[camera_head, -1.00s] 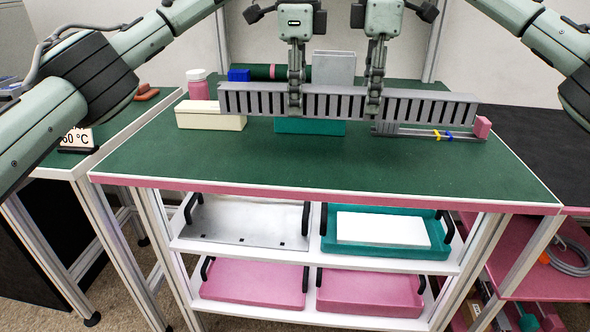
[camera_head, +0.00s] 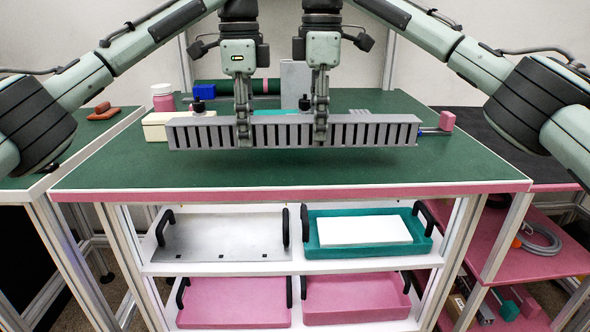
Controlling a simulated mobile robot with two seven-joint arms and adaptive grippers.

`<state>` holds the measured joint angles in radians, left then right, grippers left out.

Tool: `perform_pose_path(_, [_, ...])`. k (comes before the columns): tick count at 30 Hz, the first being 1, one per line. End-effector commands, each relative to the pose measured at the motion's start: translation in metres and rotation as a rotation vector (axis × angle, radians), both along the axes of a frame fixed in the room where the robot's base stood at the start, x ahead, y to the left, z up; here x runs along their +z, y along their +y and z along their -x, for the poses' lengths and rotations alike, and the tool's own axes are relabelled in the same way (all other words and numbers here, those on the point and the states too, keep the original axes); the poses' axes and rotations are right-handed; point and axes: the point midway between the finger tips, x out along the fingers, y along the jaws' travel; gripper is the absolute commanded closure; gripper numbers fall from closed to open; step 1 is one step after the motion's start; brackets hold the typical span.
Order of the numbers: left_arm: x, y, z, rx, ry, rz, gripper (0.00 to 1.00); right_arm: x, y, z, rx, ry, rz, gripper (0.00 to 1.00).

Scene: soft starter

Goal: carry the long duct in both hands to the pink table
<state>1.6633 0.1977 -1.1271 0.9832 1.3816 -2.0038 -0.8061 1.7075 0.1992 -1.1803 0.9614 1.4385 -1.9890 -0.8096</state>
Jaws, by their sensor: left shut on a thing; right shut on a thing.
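The long grey slotted duct (camera_head: 285,134) is held level across the green-topped table, in the air above its middle. My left gripper (camera_head: 243,138) is shut on the duct left of its middle. My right gripper (camera_head: 321,138) is shut on it right of its middle. Both grip from above, fairly close together, and both duct ends stick out free. The green-topped table has a pink front edge (camera_head: 300,192). Pink surfaces also show on the lower shelf unit at the right (camera_head: 540,262). I cannot tell which one is the pink table.
Behind the duct are a cream box (camera_head: 155,125), a pink jar (camera_head: 163,99), a blue block (camera_head: 204,92), a grey upright box (camera_head: 295,82) and a pink block (camera_head: 446,121). The green top is clear in front. Trays (camera_head: 368,252) fill the shelves below.

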Motion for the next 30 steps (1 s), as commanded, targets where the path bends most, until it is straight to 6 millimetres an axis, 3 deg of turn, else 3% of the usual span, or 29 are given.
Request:
perform_pose_path(11, [-0.014,0.000,0.000,-0.001,0.000,0.001,1.00,-0.014,0.000,0.000,0.000,0.000,-0.001,1.00])
perform_pose_path(27, [-0.055,0.000,0.000,0.000,0.000,0.001,1.00,-0.055,0.000,0.000,0.000,-0.001,-0.001,1.00])
perform_pose_path(28, [-0.050,0.000,0.000,0.000,0.000,0.001,0.59,-0.050,0.000,0.000,0.000,-0.001,-0.001,0.59])
perform_pose_path(30, [-0.050,0.000,0.000,0.000,0.000,0.000,0.51,-0.049,0.000,0.000,0.000,0.000,0.000,0.51])
